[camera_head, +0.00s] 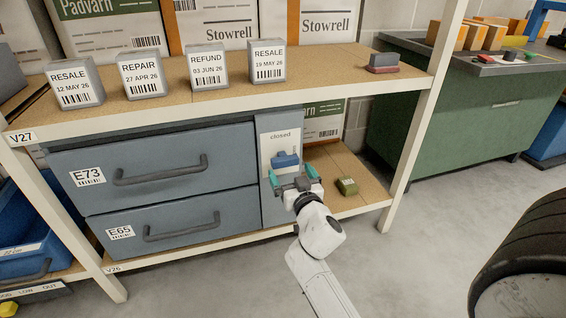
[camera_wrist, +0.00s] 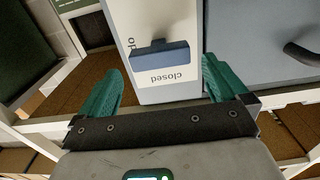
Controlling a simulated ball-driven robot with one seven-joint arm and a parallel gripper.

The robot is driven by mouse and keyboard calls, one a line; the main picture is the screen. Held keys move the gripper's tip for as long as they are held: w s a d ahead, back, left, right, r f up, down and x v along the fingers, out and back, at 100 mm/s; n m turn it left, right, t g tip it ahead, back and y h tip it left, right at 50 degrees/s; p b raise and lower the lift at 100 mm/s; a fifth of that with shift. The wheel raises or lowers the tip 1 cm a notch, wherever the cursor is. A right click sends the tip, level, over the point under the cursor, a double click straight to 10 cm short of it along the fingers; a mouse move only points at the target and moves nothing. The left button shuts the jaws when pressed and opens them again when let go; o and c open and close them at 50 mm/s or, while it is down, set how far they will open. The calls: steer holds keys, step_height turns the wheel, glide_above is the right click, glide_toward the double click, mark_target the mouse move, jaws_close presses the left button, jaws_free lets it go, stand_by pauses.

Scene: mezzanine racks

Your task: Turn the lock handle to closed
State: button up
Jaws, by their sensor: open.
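The lock handle (camera_head: 286,159) is a short blue bar on a white plate (camera_head: 276,141) beside the drawers. The word "closed" is printed above it in the head view. In the wrist view the handle (camera_wrist: 160,57) lies roughly crosswise, slightly tilted, with "closed" upside down below it and part of another word, "op", at the left. My gripper (camera_head: 292,177) is open in front of the plate, its teal fingers apart. In the wrist view the fingers (camera_wrist: 161,74) are on either side of the handle, with gaps; nothing is held.
Two grey-blue drawers, E73 (camera_head: 160,168) and E65 (camera_head: 165,222), are left of the plate. A small green block (camera_head: 346,187) lies on the lower shelf to the right. Several labelled blocks stand on the upper shelf (camera_head: 330,75). A dark tyre (camera_head: 525,255) is at the right.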

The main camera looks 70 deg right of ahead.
mark_target(286, 164)
steer(key=shift+p+x, duration=0.3)
steer(key=shift+x, duration=2.8)
steer(key=c, duration=0.8)
steer(key=shift+o, duration=0.2)
